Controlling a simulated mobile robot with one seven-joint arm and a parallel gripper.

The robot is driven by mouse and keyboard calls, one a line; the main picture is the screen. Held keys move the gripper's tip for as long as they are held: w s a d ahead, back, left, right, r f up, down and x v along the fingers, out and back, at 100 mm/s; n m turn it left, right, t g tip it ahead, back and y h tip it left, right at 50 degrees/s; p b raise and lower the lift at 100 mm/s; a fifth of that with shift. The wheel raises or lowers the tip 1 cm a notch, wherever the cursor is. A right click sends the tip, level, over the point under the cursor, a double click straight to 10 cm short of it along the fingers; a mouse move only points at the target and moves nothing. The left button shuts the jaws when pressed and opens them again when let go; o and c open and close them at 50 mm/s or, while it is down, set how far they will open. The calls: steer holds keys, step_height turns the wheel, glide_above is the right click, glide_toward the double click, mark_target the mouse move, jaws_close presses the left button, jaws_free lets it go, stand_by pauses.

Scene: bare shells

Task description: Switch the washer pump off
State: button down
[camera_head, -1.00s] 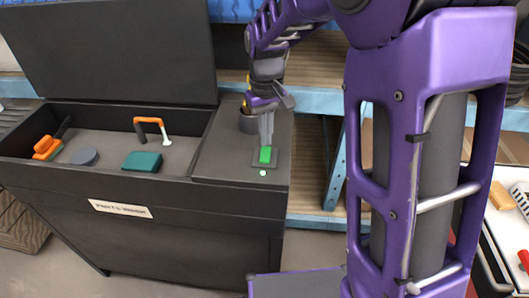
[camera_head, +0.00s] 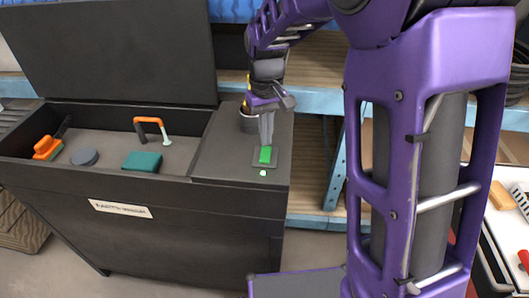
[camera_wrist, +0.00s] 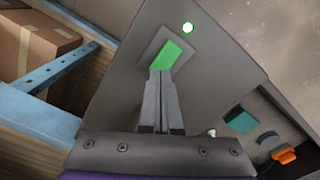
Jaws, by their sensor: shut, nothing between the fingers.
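The parts washer (camera_head: 150,245) is a dark box with its lid raised, on the left in the head view. The pump switch (camera_head: 265,155) is a green rocker on a grey plate on the washer's right top panel. My gripper (camera_head: 266,143) is shut and empty, pointing down at the switch. In the wrist view its fingertips (camera_wrist: 161,72) are at the near end of the green rocker (camera_wrist: 171,54). I cannot tell whether they touch it.
The open basin holds an orange brush (camera_head: 47,148), a grey disc (camera_head: 84,157), a teal block (camera_head: 142,161) and an orange-and-white hooked pipe (camera_head: 150,122). A blue-framed shelf (camera_head: 335,165) is right of the washer.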

mark_target(266, 148)
steer(key=shift+f+b, duration=0.55)
steer(key=shift+f, duration=0.45)
stand_by(0.3)
step_height(266, 148, up, 5)
steer(key=p, duration=0.4)
steer(key=shift+r, duration=1.05)
